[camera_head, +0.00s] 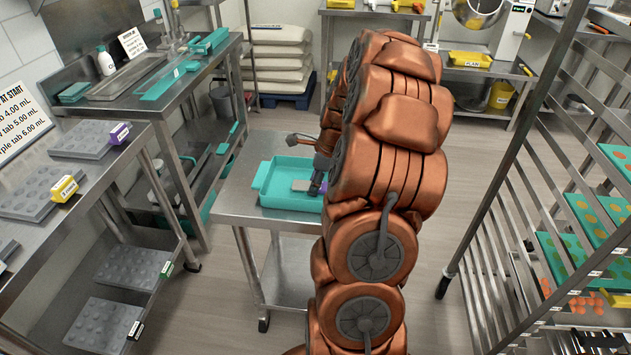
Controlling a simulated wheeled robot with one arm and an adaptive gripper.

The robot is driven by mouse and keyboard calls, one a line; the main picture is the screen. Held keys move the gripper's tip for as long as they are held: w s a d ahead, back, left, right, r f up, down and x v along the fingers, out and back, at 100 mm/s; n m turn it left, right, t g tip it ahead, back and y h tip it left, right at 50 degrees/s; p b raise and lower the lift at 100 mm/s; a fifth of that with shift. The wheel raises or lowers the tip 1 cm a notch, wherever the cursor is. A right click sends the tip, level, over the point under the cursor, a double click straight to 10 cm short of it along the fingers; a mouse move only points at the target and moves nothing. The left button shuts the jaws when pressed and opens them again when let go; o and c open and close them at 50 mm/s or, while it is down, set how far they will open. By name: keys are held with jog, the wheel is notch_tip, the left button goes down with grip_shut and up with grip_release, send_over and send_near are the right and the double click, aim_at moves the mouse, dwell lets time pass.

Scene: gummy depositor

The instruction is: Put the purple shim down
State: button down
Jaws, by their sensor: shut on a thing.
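My gripper (317,187) is at the teal tray on the small steel table, partly hidden behind my copper arm. It is shut on the purple shim (324,187), of which only a small bit shows at the fingertips, over the tray's right part. I cannot tell whether the shim touches the tray floor. The teal tray (266,176) has raised walls, and its right side is hidden by my arm.
The small steel table (236,190) has bare room left of the tray. A steel bench (120,165) at left holds grey moulds with purple (119,133) and yellow (64,189) tabs. A tall rack (500,210) with teal trays stands at right. Sacks (278,60) are stacked behind.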

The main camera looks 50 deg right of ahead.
jog(key=shift+s+a+f, duration=0.15)
jog(key=shift+f, duration=0.4)
jog(key=c, duration=1)
grip_release()
jog(key=shift+f, duration=0.1)
jog(key=shift+c, duration=0.2)
jog(key=o, duration=0.4)
jog(key=shift+r, duration=0.25)
jog(key=shift+r, duration=0.3)
jog(key=v, duration=0.6)
jog(key=b+v, duration=0.1)
jog(key=v, duration=0.5)
jog(key=shift+r, duration=0.3)
